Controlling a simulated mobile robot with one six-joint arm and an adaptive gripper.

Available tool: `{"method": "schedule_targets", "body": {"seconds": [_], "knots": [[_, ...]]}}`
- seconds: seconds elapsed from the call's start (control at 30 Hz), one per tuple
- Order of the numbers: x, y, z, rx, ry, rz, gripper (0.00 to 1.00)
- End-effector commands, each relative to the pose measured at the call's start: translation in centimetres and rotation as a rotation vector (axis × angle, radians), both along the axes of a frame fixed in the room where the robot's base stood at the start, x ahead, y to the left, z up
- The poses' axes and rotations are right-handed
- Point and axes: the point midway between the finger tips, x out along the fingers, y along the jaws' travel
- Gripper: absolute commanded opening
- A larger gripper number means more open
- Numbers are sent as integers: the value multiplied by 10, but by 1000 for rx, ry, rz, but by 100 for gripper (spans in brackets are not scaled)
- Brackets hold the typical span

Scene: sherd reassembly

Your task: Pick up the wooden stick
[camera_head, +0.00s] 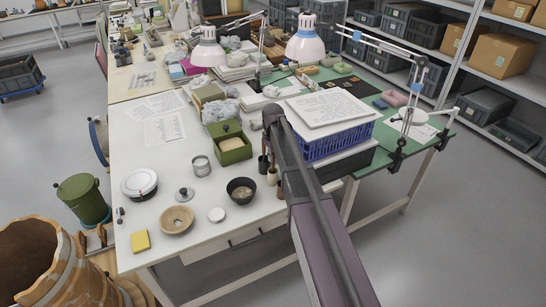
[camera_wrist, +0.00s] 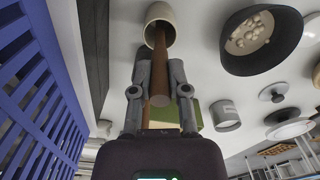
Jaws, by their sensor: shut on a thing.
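The wooden stick (camera_wrist: 160,62) is a brown round rod in the wrist view. One end of it sits in the mouth of a cream cup (camera_wrist: 161,15), and its other end points toward the camera. My gripper (camera_wrist: 160,78) has its two grey fingers closed on either side of the stick, holding it. In the head view the cream cup (camera_head: 272,177) stands near the table's front edge beside my arm. My gripper and most of the stick are hard to make out there because my arm covers them.
A blue basket (camera_head: 338,141) with papers stands close on the right and also shows in the wrist view (camera_wrist: 35,85). A dark bowl (camera_head: 241,190), a green box (camera_head: 231,145) and a grey can (camera_head: 201,165) stand to the left. White table (camera_head: 150,165) shows between them.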

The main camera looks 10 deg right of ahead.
Motion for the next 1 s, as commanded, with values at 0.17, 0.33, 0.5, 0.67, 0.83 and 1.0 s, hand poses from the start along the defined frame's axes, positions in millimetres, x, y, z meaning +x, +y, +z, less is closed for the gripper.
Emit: {"method": "schedule_targets", "body": {"seconds": [0.17, 0.33, 0.5, 0.67, 0.83, 1.0], "knots": [[0, 0, 17, 0, 0, 0, 0], [0, 0, 34, 0, 0, 0, 0], [0, 0, 52, 0, 0, 0, 0], [0, 0, 68, 0, 0, 0, 0], [0, 0, 82, 0, 0, 0, 0], [0, 0, 89, 0, 0, 0, 0]]}}
